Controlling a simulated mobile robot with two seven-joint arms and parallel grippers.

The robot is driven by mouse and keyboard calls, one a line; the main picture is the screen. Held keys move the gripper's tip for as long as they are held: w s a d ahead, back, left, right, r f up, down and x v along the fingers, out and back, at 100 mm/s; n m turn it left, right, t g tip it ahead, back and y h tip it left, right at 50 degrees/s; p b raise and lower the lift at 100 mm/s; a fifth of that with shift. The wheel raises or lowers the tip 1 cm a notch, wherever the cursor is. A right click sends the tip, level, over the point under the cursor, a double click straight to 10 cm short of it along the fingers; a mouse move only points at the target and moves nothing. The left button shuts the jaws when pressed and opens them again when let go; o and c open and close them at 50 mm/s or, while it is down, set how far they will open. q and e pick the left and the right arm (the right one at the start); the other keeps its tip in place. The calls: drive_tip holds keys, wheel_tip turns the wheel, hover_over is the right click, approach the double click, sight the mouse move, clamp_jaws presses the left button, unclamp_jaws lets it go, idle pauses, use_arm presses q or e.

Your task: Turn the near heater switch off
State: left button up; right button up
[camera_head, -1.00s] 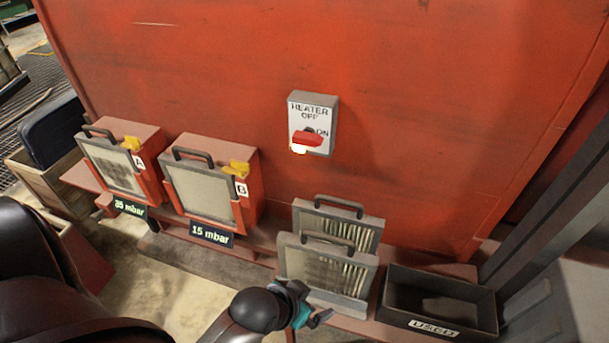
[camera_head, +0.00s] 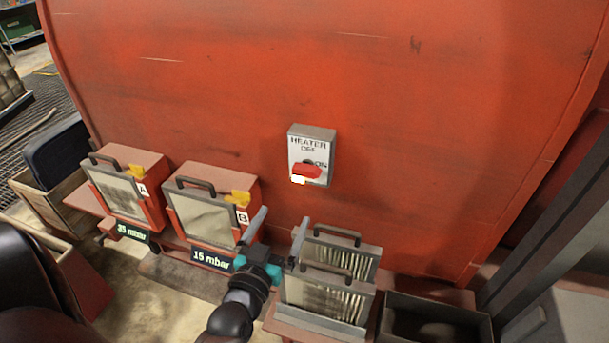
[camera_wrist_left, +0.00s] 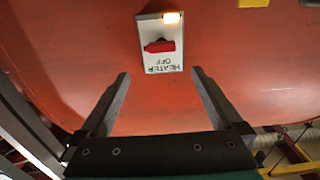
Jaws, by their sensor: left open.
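The heater switch (camera_head: 311,155) is a grey-white box on the red wall, lettered HEATER, OFF and ON. Its red handle (camera_head: 307,171) lies roughly sideways toward the ON side, and a small lamp (camera_head: 298,180) beside it glows. In the left wrist view the switch box (camera_wrist_left: 163,60) appears upside down, with the red handle (camera_wrist_left: 159,46) lying across it. My left gripper (camera_head: 283,220) is open and empty, below the switch and apart from it. Its fingers point up toward the wall, and the box shows ahead between the fingertips (camera_wrist_left: 160,72). My right gripper is not in view.
Two framed red filter housings, A (camera_head: 124,190) and B (camera_head: 208,209), stand left of my gripper with yellow levers. Grey filter panels (camera_head: 338,252) with handles stand close to its right. A dark bin (camera_head: 433,312) is farther right. The wall around the switch is clear.

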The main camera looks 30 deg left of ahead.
sight(305, 174)
use_arm(q)
drive_tip(key=x, duration=1.5)
drive_tip(key=shift+d, duration=0.1)
drive_tip(key=shift+c, duration=0.4)
drive_tip(key=c, duration=1)
